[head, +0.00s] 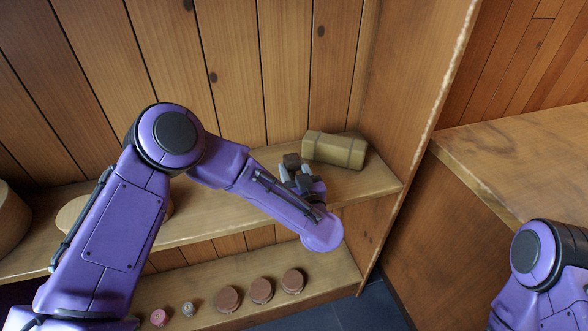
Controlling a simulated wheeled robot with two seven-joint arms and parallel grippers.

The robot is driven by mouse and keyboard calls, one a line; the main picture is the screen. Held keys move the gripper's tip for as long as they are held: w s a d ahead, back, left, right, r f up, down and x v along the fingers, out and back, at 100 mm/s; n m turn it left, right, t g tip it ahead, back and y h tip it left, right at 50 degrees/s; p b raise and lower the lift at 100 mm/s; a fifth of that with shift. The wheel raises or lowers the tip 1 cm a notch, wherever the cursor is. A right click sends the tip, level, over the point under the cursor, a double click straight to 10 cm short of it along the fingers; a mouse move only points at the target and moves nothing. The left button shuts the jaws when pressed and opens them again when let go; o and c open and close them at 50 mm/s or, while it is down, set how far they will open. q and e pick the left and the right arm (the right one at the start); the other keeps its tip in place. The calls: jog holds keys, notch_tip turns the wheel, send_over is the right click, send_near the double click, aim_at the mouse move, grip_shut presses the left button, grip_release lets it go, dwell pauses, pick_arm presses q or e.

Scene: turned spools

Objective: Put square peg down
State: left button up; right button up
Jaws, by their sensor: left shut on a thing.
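My left gripper (295,171) reaches over the right part of the upper shelf (225,215). Its grey fingers are shut on a small dark block with a squarish end, which I take to be the square peg (291,160). The fingers and wrist hide the lower part of the peg, and I cannot tell whether it touches the shelf. My right arm shows at the lower right, but its gripper is out of view.
An olive banded box (335,150) lies on the shelf just right of the peg. Round brown pieces (261,290), a pink piece (159,317) and a grey piece (188,309) sit on the lower shelf. A wooden counter (520,150) stands at right.

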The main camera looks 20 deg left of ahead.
pick_arm(q)
jog(key=o, duration=1.1)
jog(key=shift+c, duration=0.2)
jog(key=shift+r, duration=0.1)
jog(key=shift+s+d+r, duration=0.15)
jog(key=shift+d+r, duration=0.05)
jog(key=v, duration=1.1)
jog(key=shift+s+b, duration=0.2)
jog(key=shift+b, duration=0.25)
jog(key=shift+d, duration=0.15)
